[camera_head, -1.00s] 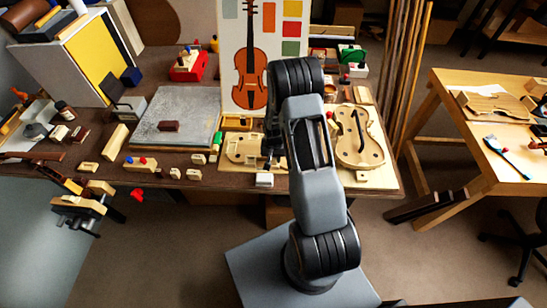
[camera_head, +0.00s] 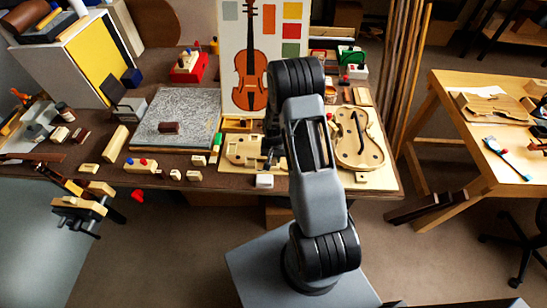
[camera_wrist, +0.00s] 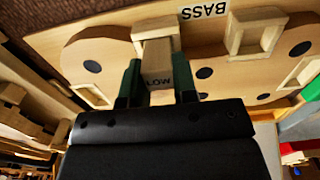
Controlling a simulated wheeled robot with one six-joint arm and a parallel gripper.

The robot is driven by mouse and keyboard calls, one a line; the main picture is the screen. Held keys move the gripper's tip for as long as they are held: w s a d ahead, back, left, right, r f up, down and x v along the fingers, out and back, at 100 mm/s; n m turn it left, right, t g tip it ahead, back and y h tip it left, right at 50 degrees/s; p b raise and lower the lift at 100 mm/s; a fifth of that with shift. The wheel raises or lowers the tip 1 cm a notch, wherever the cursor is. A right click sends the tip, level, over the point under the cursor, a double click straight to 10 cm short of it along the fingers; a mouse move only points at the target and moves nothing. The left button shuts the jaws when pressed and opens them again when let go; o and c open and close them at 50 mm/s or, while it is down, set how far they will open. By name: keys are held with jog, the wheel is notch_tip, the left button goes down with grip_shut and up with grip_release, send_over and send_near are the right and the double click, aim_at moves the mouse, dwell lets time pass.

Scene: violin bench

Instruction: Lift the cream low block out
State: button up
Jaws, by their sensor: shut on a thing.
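The cream low block (camera_wrist: 157,58), marked LOW on its end, sits between the green-tipped fingers of my gripper (camera_wrist: 158,80) in the wrist view. The fingers are shut on its two sides. Beyond it is a pale wooden socket frame (camera_wrist: 158,22) on a violin-shaped board (camera_wrist: 100,45); I cannot tell whether the block is still inside the frame or just above it. In the head view my gripper (camera_head: 270,152) is over the left violin-shaped board (camera_head: 240,150), and my arm hides the block there.
A second open socket frame (camera_wrist: 256,32) stands to the right, past a BASS label (camera_wrist: 204,10). A violin body (camera_head: 358,138) lies right of my arm. A white block (camera_head: 264,181) is at the bench front edge. Several small blocks lie to the left.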

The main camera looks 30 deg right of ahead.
jog(key=shift+r, duration=0.2)
jog(key=shift+r+p, duration=1.55)
jog(key=shift+r, duration=0.95)
jog(key=shift+r+p, duration=1.35)
jog(key=shift+r, duration=0.9)
jog(key=shift+r+p, duration=0.3)
jog(key=shift+r, duration=0.95)
